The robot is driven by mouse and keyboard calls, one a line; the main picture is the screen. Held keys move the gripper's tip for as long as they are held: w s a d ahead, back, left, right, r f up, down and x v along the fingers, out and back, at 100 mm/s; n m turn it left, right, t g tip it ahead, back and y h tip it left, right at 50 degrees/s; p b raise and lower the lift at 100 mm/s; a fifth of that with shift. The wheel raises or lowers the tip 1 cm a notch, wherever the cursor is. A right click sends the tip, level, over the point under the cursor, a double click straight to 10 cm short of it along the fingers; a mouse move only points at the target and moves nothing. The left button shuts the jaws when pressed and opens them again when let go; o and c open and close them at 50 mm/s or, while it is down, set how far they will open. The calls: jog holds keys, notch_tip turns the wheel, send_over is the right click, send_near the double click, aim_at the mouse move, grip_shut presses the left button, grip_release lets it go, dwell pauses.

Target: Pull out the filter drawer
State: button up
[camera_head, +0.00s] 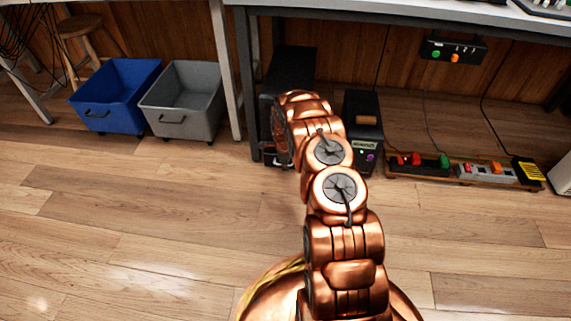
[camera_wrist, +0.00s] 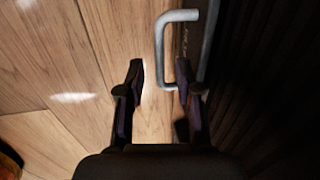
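A grey U-shaped handle (camera_wrist: 159,45) stands out from a dark front (camera_wrist: 262,85) at the right of the wrist view. I take this to be the drawer's handle; the drawer's outline is too dark to make out. My gripper (camera_wrist: 161,70) is open, with one finger on each side of the handle's outer bar near its lower end. I see a gap at the left finger; whether the right finger touches the handle I cannot tell. In the head view a black cabinet (camera_head: 291,62) stands under the table, partly hidden by my arm.
A smaller black unit (camera_head: 363,108) with a green light stands right of my arm. Power strips (camera_head: 484,173) and cables lie further right. A blue bin (camera_head: 117,92) and a grey bin (camera_head: 184,100) stand left. The wooden floor in front is clear.

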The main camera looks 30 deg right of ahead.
grip_shut()
dwell(0.7)
